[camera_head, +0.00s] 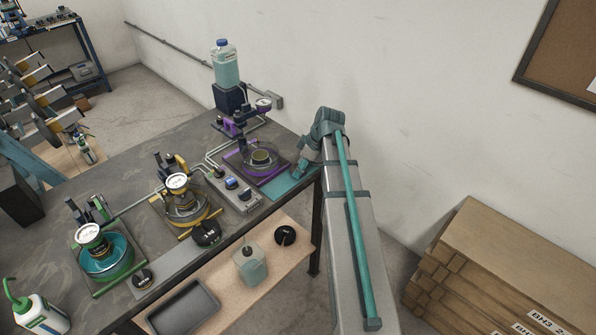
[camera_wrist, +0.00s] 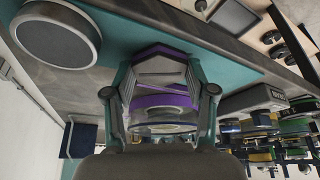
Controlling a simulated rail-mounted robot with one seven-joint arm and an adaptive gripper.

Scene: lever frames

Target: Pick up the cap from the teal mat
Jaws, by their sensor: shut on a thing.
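My gripper (camera_head: 299,170) is low over the teal mat (camera_head: 285,187) at the right end of the workbench. In the wrist view my gripper (camera_wrist: 160,98) is shut, with grey and purple shapes between and behind its fingers. The teal mat also shows in the wrist view (camera_wrist: 238,68). I cannot tell whether the cap touches the mat.
The purple station with a glass dish (camera_head: 262,158) stands close left of my gripper. The yellow station (camera_head: 184,207) and green station (camera_head: 105,255) are farther left.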

